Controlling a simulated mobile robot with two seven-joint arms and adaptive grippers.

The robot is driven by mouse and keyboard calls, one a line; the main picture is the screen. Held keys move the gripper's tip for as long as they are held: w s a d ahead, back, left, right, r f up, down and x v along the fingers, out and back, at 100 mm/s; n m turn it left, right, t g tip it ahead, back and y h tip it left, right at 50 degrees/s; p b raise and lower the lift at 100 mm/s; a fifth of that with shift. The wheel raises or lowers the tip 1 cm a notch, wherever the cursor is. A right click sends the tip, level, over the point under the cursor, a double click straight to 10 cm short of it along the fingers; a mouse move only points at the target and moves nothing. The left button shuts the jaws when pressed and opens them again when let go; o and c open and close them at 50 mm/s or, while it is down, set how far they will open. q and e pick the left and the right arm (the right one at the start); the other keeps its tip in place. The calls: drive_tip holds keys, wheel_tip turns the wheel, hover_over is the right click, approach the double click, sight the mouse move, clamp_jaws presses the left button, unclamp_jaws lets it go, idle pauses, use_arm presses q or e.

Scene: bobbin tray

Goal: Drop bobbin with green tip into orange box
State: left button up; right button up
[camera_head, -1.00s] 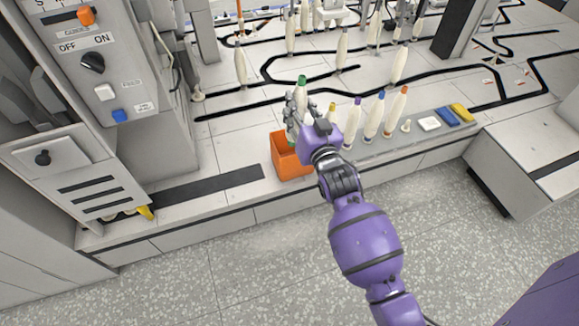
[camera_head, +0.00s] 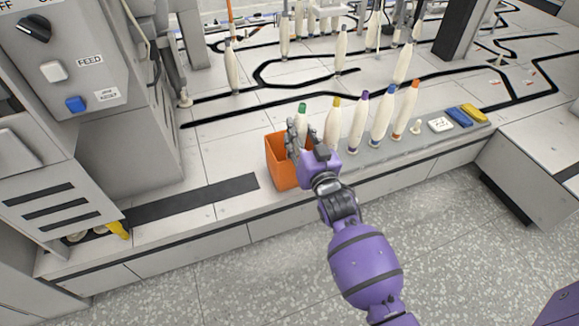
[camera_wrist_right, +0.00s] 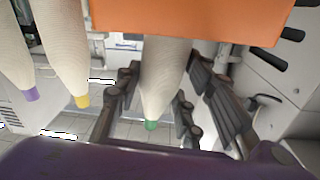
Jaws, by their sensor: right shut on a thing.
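The bobbin with the green tip (camera_head: 302,114) stands about upright in my right gripper (camera_head: 297,143), whose fingers are shut around its upper part. In the right wrist view this cream bobbin (camera_wrist_right: 162,85) shows between the finger links, green tip downward in the picture. The orange box (camera_head: 281,168) stands on the ledge, just left of and beneath the hand. In the wrist view the orange box's wall (camera_wrist_right: 190,18) covers the bobbin's lower end; how deep it sits is hidden. My left gripper is out of view.
Bobbins with yellow (camera_head: 333,124), purple (camera_head: 358,122), blue (camera_head: 383,115) and orange (camera_head: 407,110) tips stand in a row right of the hand. A control panel cabinet (camera_head: 68,60) stands at the left.

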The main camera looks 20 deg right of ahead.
drive_tip(key=shift+f+b, duration=0.3)
drive_tip(key=shift+f, duration=0.55)
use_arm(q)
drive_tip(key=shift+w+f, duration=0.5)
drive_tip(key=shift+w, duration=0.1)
use_arm(e)
drive_tip(key=o, duration=1.3)
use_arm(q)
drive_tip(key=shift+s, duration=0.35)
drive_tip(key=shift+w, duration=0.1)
use_arm(e)
drive_tip(key=s, duration=1.2)
drive_tip(key=shift+a, duration=0.25)
